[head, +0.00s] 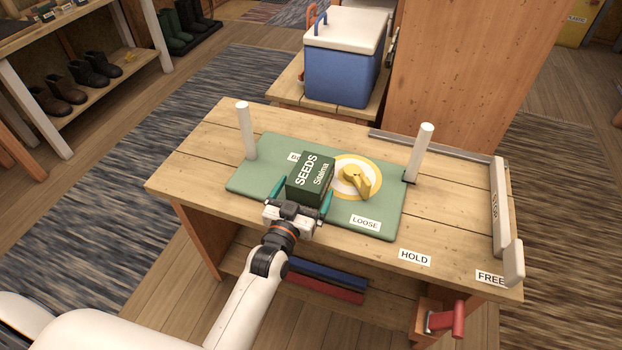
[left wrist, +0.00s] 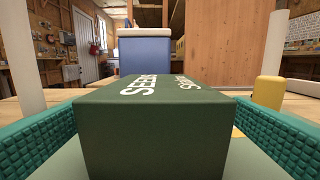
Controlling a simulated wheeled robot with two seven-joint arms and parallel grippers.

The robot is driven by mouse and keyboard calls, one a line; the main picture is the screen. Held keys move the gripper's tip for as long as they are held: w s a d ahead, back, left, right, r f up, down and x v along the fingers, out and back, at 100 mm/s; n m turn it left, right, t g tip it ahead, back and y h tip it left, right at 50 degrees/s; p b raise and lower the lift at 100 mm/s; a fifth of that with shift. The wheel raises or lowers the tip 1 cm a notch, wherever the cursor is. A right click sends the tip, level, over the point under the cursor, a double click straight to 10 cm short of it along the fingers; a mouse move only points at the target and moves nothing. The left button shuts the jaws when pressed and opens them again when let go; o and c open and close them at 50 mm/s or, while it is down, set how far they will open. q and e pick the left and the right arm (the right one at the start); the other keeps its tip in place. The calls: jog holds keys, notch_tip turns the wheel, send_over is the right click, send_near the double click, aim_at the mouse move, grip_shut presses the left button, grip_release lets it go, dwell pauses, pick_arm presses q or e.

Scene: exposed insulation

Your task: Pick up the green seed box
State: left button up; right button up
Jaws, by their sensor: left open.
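The dark green seed box (head: 311,178), lettered SEEDS in white, stands on a green mat (head: 385,215) on the wooden workbench. My left gripper (head: 300,196) is at the near side of the box, with one teal finger to its left and one to its right. In the left wrist view the seed box (left wrist: 155,130) fills the middle between the two teal padded fingers (left wrist: 160,140). The fingers are open, with narrow gaps beside the box. The box's base is partly hidden by my gripper. My right gripper is not in view.
White posts rise at the mat's left (head: 246,130) and right (head: 418,153). A blue cooler (head: 343,68) stands behind the bench.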

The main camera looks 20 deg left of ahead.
aim_at(309, 179)
pick_arm(q)
jog(key=shift+w+r, duration=0.1)
jog(key=shift+w, duration=1.9)
jog(key=c, duration=1.1)
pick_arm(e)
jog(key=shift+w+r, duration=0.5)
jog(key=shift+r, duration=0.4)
pick_arm(q)
jog(key=shift+c, duration=0.2)
